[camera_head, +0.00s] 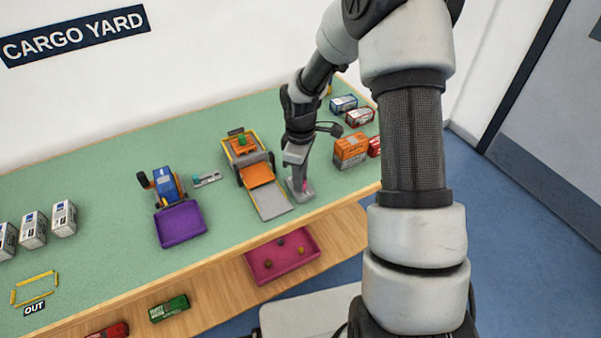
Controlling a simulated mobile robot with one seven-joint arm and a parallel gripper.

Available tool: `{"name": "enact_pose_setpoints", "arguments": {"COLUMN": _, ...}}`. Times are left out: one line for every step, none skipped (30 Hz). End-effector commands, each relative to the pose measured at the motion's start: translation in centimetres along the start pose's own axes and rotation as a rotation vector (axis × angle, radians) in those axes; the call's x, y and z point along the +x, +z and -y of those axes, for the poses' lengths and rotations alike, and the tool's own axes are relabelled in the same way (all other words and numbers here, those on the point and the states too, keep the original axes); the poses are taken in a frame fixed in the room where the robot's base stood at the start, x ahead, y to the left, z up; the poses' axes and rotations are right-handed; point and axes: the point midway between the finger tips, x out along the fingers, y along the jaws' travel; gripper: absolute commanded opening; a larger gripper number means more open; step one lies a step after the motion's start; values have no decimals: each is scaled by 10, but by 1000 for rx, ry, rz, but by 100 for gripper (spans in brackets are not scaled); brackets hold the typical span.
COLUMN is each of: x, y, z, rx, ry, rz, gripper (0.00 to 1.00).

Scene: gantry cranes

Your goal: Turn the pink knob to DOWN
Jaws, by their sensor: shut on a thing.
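My gripper (302,190) points down at the bench near its front edge, right of the orange-and-grey ramp. A small bit of pink, the pink knob (305,185), shows at the fingertips. My gripper is shut on it. Most of the knob is hidden by the fingers. The knob seems to sit on a small grey base at the bench top. The DOWN mark and the way the knob points cannot be read here.
Left of my gripper stand a yellow-framed crane (241,150) with a grey ramp (270,200), and a blue vehicle (168,188) by a purple tray (181,226). Orange boxes (350,150) stand close on the right. A magenta tray (283,256) is on the lower shelf.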

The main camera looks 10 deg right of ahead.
Motion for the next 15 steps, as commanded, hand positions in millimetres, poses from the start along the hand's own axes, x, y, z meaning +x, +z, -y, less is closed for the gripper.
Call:
{"name": "enact_pose_setpoints", "arguments": {"x": -3, "y": 0, "z": -1, "rx": -41, "ry": 1, "rz": -2, "gripper": 1}}
{"name": "enact_pose_setpoints", "arguments": {"x": -3, "y": 0, "z": 0, "rx": -70, "ry": 1, "rz": -2, "gripper": 1}}
{"name": "enact_pose_setpoints", "arguments": {"x": -3, "y": 0, "z": 0, "rx": -110, "ry": 0, "rz": -1, "gripper": 1}}
{"name": "enact_pose_setpoints", "arguments": {"x": -3, "y": 0, "z": 0, "rx": -138, "ry": 0, "rz": -1, "gripper": 1}}
{"name": "enact_pose_setpoints", "arguments": {"x": -3, "y": 0, "z": 0, "rx": -165, "ry": 0, "rz": -2, "gripper": 1}}
{"name": "enact_pose_setpoints", "arguments": {"x": -3, "y": 0, "z": 0, "rx": -204, "ry": 0, "rz": -1, "gripper": 1}}
{"name": "enact_pose_setpoints", "arguments": {"x": -3, "y": 0, "z": 0, "rx": -233, "ry": 0, "rz": -1, "gripper": 1}}
{"name": "enact_pose_setpoints", "arguments": {"x": -4, "y": 0, "z": 0, "rx": -260, "ry": 0, "rz": -1, "gripper": 1}}
{"name": "enact_pose_setpoints", "arguments": {"x": -3, "y": 0, "z": 0, "rx": -298, "ry": 0, "rz": -1, "gripper": 1}}
{"name": "enact_pose_setpoints", "arguments": {"x": -3, "y": 0, "z": 0, "rx": -327, "ry": 0, "rz": -1, "gripper": 1}}
{"name": "enact_pose_setpoints", "arguments": {"x": -3, "y": 0, "z": 0, "rx": -355, "ry": 0, "rz": -2, "gripper": 1}}
{"name": "enact_pose_setpoints", "arguments": {"x": -3, "y": -1, "z": 0, "rx": -391, "ry": 0, "rz": -2, "gripper": 1}}
{"name": "enact_pose_setpoints", "arguments": {"x": -3, "y": 0, "z": 0, "rx": -418, "ry": 1, "rz": -2, "gripper": 1}}
{"name": "enact_pose_setpoints", "arguments": {"x": -3, "y": 0, "z": 0, "rx": -445, "ry": 1, "rz": -2, "gripper": 1}}
{"name": "enact_pose_setpoints", "arguments": {"x": -3, "y": 0, "z": 0, "rx": -478, "ry": 1, "rz": -2, "gripper": 1}}
